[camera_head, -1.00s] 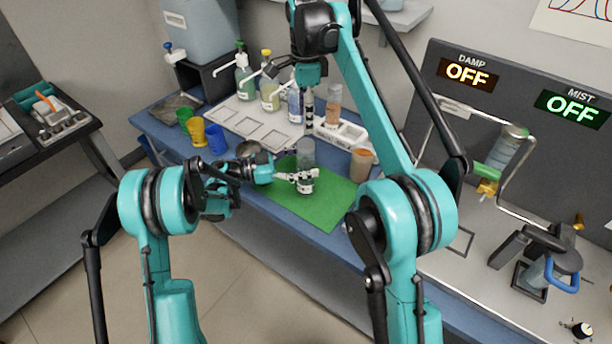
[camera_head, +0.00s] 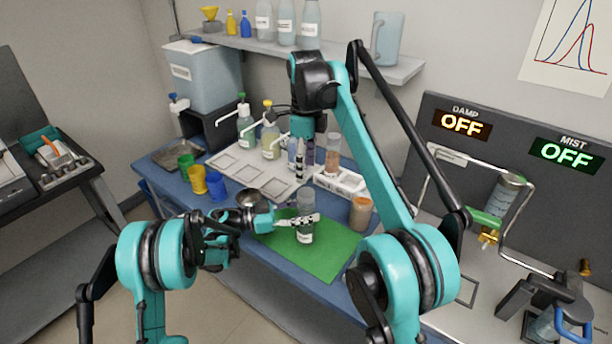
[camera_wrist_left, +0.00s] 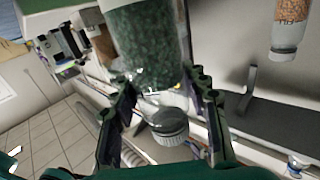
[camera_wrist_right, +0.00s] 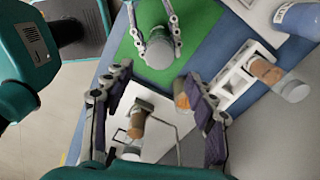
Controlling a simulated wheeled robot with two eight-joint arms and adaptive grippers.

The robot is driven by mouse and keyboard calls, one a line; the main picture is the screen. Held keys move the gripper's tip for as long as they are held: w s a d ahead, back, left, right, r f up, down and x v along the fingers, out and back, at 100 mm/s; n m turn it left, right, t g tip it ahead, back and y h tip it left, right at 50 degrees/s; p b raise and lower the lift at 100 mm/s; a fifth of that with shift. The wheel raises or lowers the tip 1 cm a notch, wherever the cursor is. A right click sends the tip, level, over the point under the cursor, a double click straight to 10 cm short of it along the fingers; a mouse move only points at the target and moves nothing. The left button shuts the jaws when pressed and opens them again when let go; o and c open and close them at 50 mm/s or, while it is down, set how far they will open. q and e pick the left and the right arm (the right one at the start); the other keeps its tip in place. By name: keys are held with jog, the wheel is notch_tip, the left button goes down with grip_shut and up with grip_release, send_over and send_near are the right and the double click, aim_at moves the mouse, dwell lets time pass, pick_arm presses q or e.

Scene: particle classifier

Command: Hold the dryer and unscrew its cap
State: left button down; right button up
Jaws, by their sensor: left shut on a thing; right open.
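The dryer (camera_head: 306,201) is an upright clear bottle with a white label, over the green mat (camera_head: 340,256). My left gripper (camera_head: 303,221) is shut around its body. The left wrist view shows green granules in the dryer (camera_wrist_left: 145,45) and its grey cap (camera_wrist_left: 168,124), upside down in that picture. The right wrist view shows the cap (camera_wrist_right: 160,53) from above, between the left gripper's fingers. My right gripper (camera_wrist_right: 157,76) is open and empty. In the head view it points down behind the dryer, its fingertips hard to make out.
An orange-brown jar (camera_head: 361,214) stands right of the mat. A white rack (camera_head: 345,184) and pump bottles (camera_head: 270,135) stand behind. Yellow (camera_head: 198,180), blue and green cups and a metal bowl (camera_head: 249,197) are to the left. The mat's front is clear.

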aim_at(306, 192)
jog(key=m, duration=0.3)
jog(key=shift+m, duration=0.3)
jog(key=shift+f, duration=0.25)
notch_tip(306, 192, down, 8)
jog(key=shift+r, duration=0.25)
jog(key=c, duration=1.3)
jog(key=shift+o, duration=0.2)
